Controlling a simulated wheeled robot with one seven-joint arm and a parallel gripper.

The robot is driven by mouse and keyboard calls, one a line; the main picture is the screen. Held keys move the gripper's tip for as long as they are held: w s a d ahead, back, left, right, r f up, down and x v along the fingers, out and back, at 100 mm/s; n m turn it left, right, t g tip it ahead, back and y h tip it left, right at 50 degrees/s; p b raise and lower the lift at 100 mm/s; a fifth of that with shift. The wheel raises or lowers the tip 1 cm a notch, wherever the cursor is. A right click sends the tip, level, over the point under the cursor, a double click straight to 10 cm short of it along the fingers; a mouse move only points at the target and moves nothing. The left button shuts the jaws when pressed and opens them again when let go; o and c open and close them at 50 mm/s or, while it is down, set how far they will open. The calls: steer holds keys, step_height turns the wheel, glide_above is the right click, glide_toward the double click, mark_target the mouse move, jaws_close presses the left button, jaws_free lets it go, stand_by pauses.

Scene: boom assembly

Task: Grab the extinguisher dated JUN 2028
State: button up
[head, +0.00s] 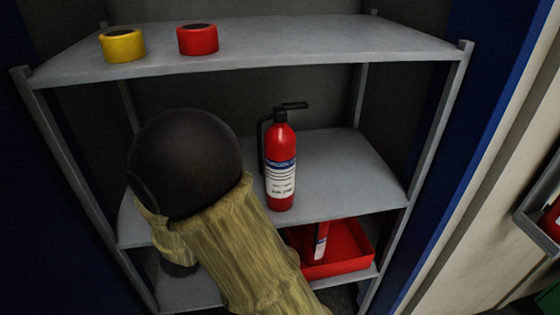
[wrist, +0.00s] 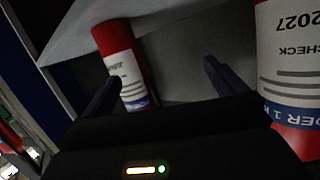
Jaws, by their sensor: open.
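In the head view a red extinguisher (head: 281,165) with a black handle stands upright on the middle shelf. Its white label ends in a date line too small to read surely. In the wrist view, which looks upside down, a red extinguisher (wrist: 128,62) shows between and beyond my finger tips, its date unreadable. A nearer extinguisher (wrist: 290,75) at the right edge bears a label ending in 2027. My gripper (wrist: 158,80) is open, with nothing between its fingers. In the head view my arm hides the gripper and the left part of the middle shelf.
The grey shelf unit has a top board (head: 270,50) bearing a yellow roll (head: 122,44) and a red roll (head: 197,39). On the low shelf a red tray (head: 345,248) holds another extinguisher (head: 320,243). Shelf posts flank both sides. The middle shelf is clear right of its extinguisher.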

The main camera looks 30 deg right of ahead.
mark_target(271, 171)
steer(key=s+r+h, duration=0.1)
steer(key=h, duration=0.1)
steer(key=s+r+m+g+h, duration=0.1)
steer(key=s+r+m+h+p, duration=0.1)
steer(key=s+r+h, duration=0.1)
steer(key=shift+s+d+g+h, duration=0.1)
steer(key=shift+d+g+h, duration=0.2)
steer(key=shift+g, duration=0.1)
steer(key=shift+d, duration=0.1)
steer(key=x, duration=1.1)
steer(key=shift+s+d, duration=0.1)
steer(key=shift+d, duration=0.15)
steer(key=shift+w+d, duration=0.2)
steer(key=shift+d, duration=0.05)
steer(key=shift+f+x, duration=0.2)
steer(key=shift+x, duration=2.35)
steer(key=shift+w, duration=0.1)
